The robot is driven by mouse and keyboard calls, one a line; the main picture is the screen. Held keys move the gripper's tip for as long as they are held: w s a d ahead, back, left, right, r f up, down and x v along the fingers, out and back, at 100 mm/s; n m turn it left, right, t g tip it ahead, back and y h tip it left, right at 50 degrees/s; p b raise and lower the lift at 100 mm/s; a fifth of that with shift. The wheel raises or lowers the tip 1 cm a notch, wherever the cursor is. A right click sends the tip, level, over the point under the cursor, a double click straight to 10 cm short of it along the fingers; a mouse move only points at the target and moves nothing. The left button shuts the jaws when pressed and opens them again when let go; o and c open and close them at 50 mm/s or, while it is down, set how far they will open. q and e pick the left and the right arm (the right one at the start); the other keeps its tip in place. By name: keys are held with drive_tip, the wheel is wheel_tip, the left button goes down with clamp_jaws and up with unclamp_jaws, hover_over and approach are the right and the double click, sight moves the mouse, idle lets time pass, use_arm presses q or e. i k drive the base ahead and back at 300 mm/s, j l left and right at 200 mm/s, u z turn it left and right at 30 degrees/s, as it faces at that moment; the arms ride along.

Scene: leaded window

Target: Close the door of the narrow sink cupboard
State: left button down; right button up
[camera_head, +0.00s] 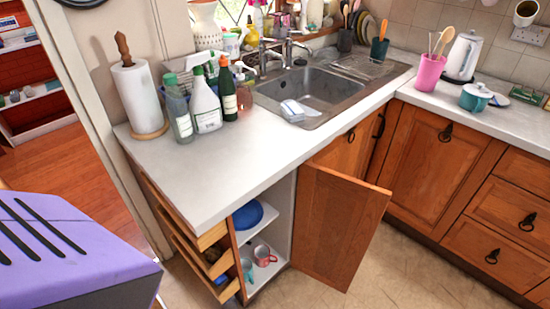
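The narrow sink cupboard (284,205) stands below the left part of the worktop, and its inside shows. Its wooden door (340,226) stands wide open, swung out to the right of the opening. A blue dish (248,214) is on the upper shelf. A pink mug (264,255) and a teal mug (247,268) stand lower down. Neither of my grippers is in view.
Several drawers (190,243) left of the cupboard stand partly pulled out. The white worktop (225,155) overhangs the opening and holds bottles and a paper roll (138,97). Bare floor (400,275) lies right of the door.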

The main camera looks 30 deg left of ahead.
sight(338, 215)
drive_tip(key=l+u, duration=0.15)
drive_tip(key=u, duration=0.25)
drive_tip(key=i+l+u, duration=0.1)
drive_tip(key=l+u, duration=0.15)
drive_tip(key=u, duration=0.15)
drive_tip(key=l+u, duration=0.2)
drive_tip(key=u, duration=0.15)
drive_tip(key=l+u, duration=0.2)
drive_tip(key=l, duration=0.3)
drive_tip(key=k+l+u, duration=0.1)
drive_tip(key=l+u, duration=0.15)
drive_tip(key=l, duration=0.65)
drive_tip(key=k+l, duration=0.1)
drive_tip(key=l, duration=0.25)
